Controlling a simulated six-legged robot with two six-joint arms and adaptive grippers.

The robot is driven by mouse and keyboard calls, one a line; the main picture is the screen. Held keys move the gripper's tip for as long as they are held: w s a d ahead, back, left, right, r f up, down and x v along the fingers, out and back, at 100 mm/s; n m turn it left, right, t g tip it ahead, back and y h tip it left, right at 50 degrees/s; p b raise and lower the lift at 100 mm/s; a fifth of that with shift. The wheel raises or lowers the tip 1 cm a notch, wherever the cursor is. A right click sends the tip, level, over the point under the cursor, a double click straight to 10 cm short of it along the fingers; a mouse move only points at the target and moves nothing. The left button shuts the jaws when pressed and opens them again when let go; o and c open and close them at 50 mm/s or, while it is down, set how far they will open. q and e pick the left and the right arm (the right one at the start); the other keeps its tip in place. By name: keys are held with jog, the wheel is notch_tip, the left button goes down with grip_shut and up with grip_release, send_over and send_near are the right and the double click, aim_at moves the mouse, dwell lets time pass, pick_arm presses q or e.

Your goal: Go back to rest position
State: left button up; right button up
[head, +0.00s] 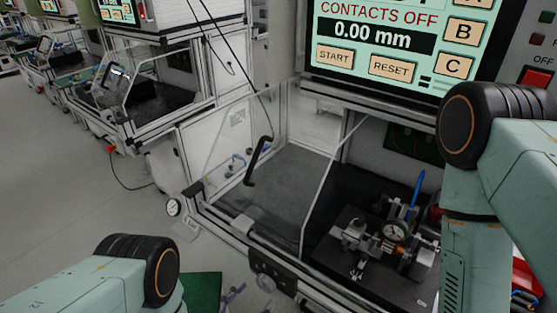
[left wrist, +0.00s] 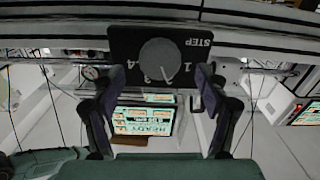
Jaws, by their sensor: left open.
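My left gripper (head: 235,296) shows small at the bottom edge of the head view, just left of the machine's front edge. In the left wrist view its two dark fingers (left wrist: 157,92) are spread apart with nothing between them. A round grey knob (left wrist: 160,61) on a black STEP plate (left wrist: 125,42) lies ahead of the fingertips, and the fingers do not grip it. The same knob (head: 265,283) is on the machine's front rail in the head view. My right arm comes down at the right; its gripper is not clearly visible.
Inside is a fixture with a dial gauge (head: 395,231) and blue pen-like piece. A screen (head: 385,40) reads CONTACTS OFF, 0.00 mm. A red bin (head: 527,277) is at right; open floor (head: 80,215) at left.

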pick_arm(q)
jog(key=s+a+m+p, duration=0.4)
jog(key=s+a+p, duration=0.1)
jog(key=s+p, duration=0.15)
jog(key=b+x, duration=0.1)
jog(key=x, duration=0.2)
jog(key=shift+w+d, duration=0.25)
jog(key=shift+d, duration=0.05)
dwell(0.5)
dwell(0.4)
